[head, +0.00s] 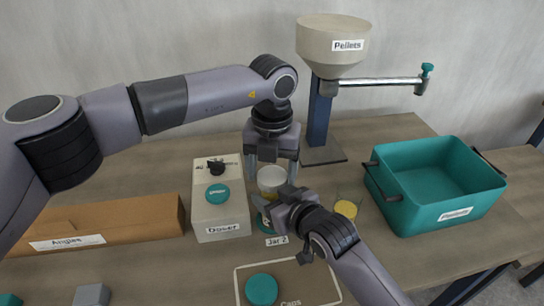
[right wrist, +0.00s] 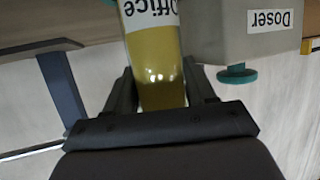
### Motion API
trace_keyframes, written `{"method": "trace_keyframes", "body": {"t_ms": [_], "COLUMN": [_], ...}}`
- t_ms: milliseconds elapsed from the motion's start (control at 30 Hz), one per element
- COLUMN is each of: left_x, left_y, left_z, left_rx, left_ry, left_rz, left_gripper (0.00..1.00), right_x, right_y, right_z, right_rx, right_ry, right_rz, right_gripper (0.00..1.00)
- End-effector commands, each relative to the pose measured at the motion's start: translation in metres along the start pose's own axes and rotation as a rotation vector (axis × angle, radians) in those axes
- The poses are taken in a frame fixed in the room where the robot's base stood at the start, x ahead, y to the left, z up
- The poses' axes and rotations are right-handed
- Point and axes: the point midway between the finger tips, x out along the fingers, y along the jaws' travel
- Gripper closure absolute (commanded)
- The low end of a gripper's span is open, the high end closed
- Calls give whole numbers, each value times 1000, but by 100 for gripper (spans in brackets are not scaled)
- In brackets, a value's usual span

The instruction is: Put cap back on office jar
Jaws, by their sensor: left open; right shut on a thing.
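The office jar (right wrist: 153,50) holds yellow contents and carries a white "Office" label in the right wrist view. In the head view, its pale round top (head: 271,178) shows below my left gripper, with no teal cap visible on it. My right gripper (right wrist: 160,90) is shut on the jar, one finger on each side. In the head view, my right gripper (head: 272,205) reaches it from the front right. My left gripper (head: 273,175) points down, open, its fingers either side of the jar's top. A teal cap (head: 262,290) lies on the "Caps" mat (head: 315,280).
The doser (head: 220,225) stands just left of the jar, with a teal disc (head: 217,193) on top. A second jar with yellow contents (head: 346,209) is to the right. The pellets hopper (head: 333,60) stands behind; a teal crate (head: 425,215) is further right.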

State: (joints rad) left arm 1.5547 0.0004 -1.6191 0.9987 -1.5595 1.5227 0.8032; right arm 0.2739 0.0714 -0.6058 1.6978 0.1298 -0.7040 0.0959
Motion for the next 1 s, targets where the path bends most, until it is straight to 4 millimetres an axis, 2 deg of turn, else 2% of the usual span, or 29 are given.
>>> {"method": "trace_keyframes", "body": {"t_ms": [300, 333, 400, 467, 567, 600, 667, 1000], "left_x": [2, 2, 2, 2, 2, 2, 2, -2], "left_y": [0, 0, 0, 0, 0, 0, 0, -1], "left_z": [0, 0, 0, 0, 0, 0, 0, 0], "left_rx": [0, 0, 0, 0, 0, 0, 0, 2], "left_ry": [-1, -1, -1, -1, -1, -1, -1, -1], "left_rz": [0, 0, 0, 0, 0, 0, 0, -3], "left_gripper": [27, 33, 56, 74, 74, 31, 12, 12], "right_x": [0, 0, 0, 0, 0, 0, 0, 0], "right_y": [0, 0, 0, 0, 0, 0, 0, -1], "right_z": [-2, -2, -1, -1, -1, -1, -1, -2], "right_rx": [0, 0, 0, 0, 0, 0, 0, -1], "right_ry": [3, 3, 3, 3, 3, 3, 3, 4], "right_rz": [0, 0, 0, 0, 0, 0, 0, -2], "right_gripper": [100, 100, 100, 100, 100, 100, 100, 100]}}
